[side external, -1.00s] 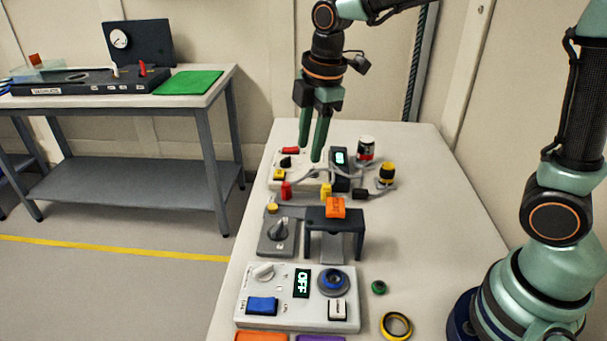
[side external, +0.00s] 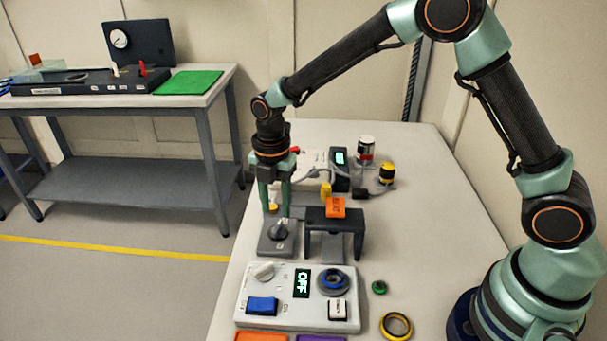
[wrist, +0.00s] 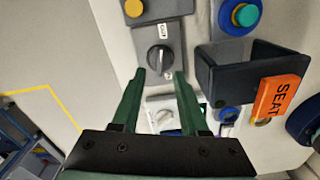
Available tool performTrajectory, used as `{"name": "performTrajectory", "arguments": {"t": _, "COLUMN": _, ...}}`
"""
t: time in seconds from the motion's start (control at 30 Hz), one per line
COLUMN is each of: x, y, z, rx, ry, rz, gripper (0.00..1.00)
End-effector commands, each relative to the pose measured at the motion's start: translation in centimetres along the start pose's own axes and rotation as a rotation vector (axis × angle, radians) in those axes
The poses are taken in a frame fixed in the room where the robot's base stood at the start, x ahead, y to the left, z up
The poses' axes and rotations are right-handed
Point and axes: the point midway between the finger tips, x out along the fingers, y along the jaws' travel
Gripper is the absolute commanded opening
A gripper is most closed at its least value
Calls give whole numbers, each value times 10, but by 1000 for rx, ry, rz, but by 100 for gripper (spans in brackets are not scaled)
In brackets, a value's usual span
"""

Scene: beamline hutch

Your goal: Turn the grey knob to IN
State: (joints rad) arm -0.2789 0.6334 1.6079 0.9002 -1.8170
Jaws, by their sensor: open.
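The grey knob (side external: 281,229) is a dark grey dial on a small grey plate (side external: 268,249) near the table's left edge. In the wrist view the knob (wrist: 159,58) lies just beyond and between my fingertips. My gripper (side external: 275,212) points down over the knob, jaws open. In the wrist view my gripper (wrist: 160,74) has nothing between its fingers. I cannot tell whether a fingertip touches the knob.
A dark bridge-shaped stand (side external: 335,218) with an orange SEAT tag (side external: 336,207) stands close right of the knob. In front is a light panel (side external: 255,322) with a white knob (side external: 264,271), an OFF display (side external: 302,283) and buttons. Cabled devices stand behind.

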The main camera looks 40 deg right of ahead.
Motion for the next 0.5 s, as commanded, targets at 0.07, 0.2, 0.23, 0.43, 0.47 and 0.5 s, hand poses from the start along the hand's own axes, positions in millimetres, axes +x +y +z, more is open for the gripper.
{"name": "performTrajectory", "arguments": {"t": 0.07, "x": 16, "y": -1, "z": 0, "rx": 1, "ry": 1, "rz": -4, "gripper": 44}}
{"name": "performTrajectory", "arguments": {"t": 0.2, "x": 35, "y": -1, "z": 0, "rx": 1, "ry": 1, "rz": -3, "gripper": 44}}
{"name": "performTrajectory", "arguments": {"t": 0.23, "x": 38, "y": -1, "z": 0, "rx": 1, "ry": 1, "rz": -3, "gripper": 44}}
{"name": "performTrajectory", "arguments": {"t": 0.43, "x": 49, "y": 0, "z": 0, "rx": 1, "ry": 0, "rz": 0, "gripper": 44}}
{"name": "performTrajectory", "arguments": {"t": 0.47, "x": 49, "y": 0, "z": 0, "rx": 1, "ry": 0, "rz": 0, "gripper": 44}}
{"name": "performTrajectory", "arguments": {"t": 0.5, "x": 50, "y": 0, "z": 0, "rx": 1, "ry": 0, "rz": 0, "gripper": 44}}
